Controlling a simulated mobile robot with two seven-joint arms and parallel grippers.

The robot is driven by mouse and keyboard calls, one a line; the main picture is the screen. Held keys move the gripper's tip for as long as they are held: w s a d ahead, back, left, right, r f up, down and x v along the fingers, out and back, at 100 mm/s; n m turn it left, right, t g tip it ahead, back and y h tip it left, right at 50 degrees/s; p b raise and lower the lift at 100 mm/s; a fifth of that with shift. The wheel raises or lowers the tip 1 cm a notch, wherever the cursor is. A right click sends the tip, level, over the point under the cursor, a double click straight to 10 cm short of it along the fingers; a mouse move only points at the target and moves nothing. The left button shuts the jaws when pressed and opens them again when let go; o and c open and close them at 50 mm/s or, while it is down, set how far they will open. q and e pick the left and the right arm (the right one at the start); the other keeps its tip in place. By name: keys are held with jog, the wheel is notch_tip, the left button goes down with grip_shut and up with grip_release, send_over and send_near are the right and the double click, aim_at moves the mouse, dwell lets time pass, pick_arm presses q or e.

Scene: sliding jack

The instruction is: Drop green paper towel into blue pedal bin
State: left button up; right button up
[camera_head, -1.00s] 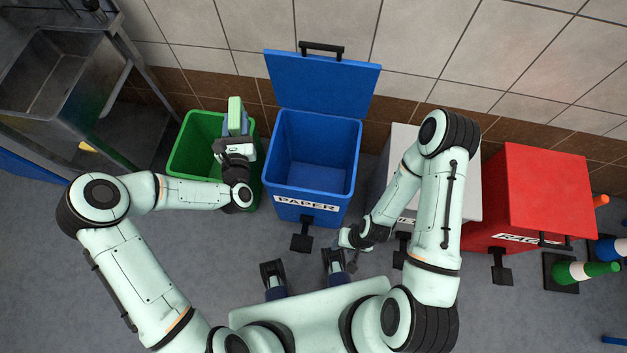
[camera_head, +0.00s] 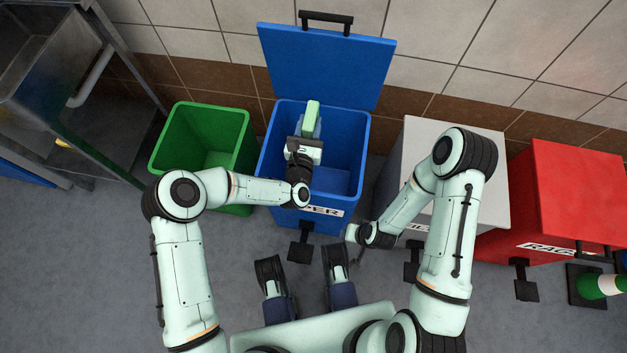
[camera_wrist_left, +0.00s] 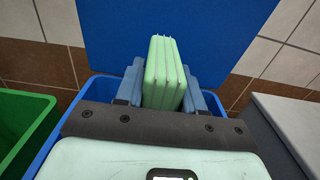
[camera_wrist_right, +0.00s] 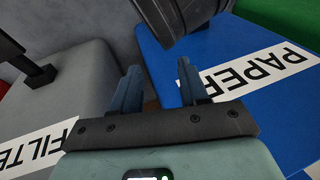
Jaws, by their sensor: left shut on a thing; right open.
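The blue pedal bin (camera_head: 344,181), labelled PAPER, stands with its lid (camera_head: 330,65) raised against the wall. My left gripper (camera_head: 309,135) is over the bin's opening, shut on the folded pale green paper towel (camera_head: 310,118). In the left wrist view the towel (camera_wrist_left: 164,75) stands between the two blue-grey fingers, with the blue rim and raised lid behind it. My right gripper (camera_wrist_right: 155,88) is open and empty. In its wrist view it is in front of the PAPER bin and the grey bin. In the head view its fingertips are small and low beside the grey bin.
An open green bin (camera_head: 205,140) stands left of the blue one. A closed grey bin (camera_head: 465,133) and a closed red bin (camera_head: 575,190) stand to the right. A metal sink frame (camera_head: 45,75) is at far left. Striped cones (camera_head: 600,286) stand at far right.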

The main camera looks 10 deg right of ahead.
pick_arm(q)
jog(key=shift+f+b, duration=0.6)
jog(key=shift+f, duration=0.95)
pick_arm(e)
jog(key=shift+w+d+f, duration=0.25)
jog(key=shift+w+f, duration=0.05)
jog(key=shift+f, duration=0.15)
jog(key=shift+w+d+f, duration=0.25)
jog(key=shift+f, duration=0.2)
pick_arm(q)
jog(key=o, duration=1.1)
jog(key=p+v, duration=0.2)
jog(key=v, duration=1.1)
jog(key=shift+s, duration=0.15)
pick_arm(e)
jog(key=s+r, duration=0.1)
jog(key=s+a+r, duration=0.1)
jog(key=shift+s+a+r, duration=0.15)
jog(key=shift+a+r, duration=0.15)
pick_arm(q)
jog(key=shift+a, duration=0.1)
